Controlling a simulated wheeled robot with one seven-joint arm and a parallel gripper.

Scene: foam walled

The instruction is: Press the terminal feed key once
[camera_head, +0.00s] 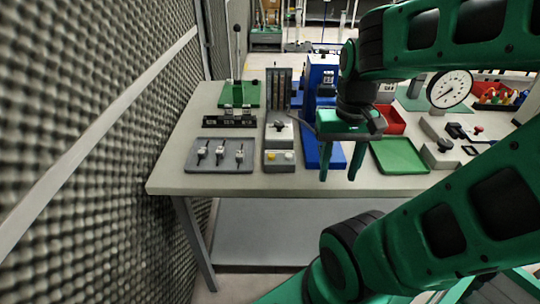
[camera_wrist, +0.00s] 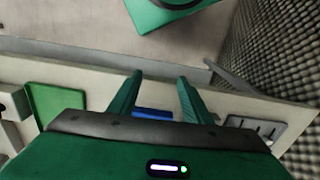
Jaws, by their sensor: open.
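No part is clearly readable as the terminal feed key. A grey box with a pale and a yellow button (camera_head: 279,158) stands near the table's front edge. Behind it is a grey box with a black knob (camera_head: 280,132). A tall blue device (camera_head: 322,76) with a small label rises to the right, and its blue base (camera_head: 312,153) reaches forward. My gripper (camera_head: 338,174) is open and empty, fingers pointing down, in front of the blue base and right of the button box. In the wrist view, the blue base (camera_wrist: 153,114) shows between the fingers (camera_wrist: 160,80).
A panel with three toggle switches (camera_head: 220,155) lies at the left front. A green tray (camera_head: 399,156), red bin (camera_head: 391,120) and round dial (camera_head: 449,89) are to the right. A green plate with a lever (camera_head: 240,95) stands behind. A foam wall (camera_head: 90,130) borders the left.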

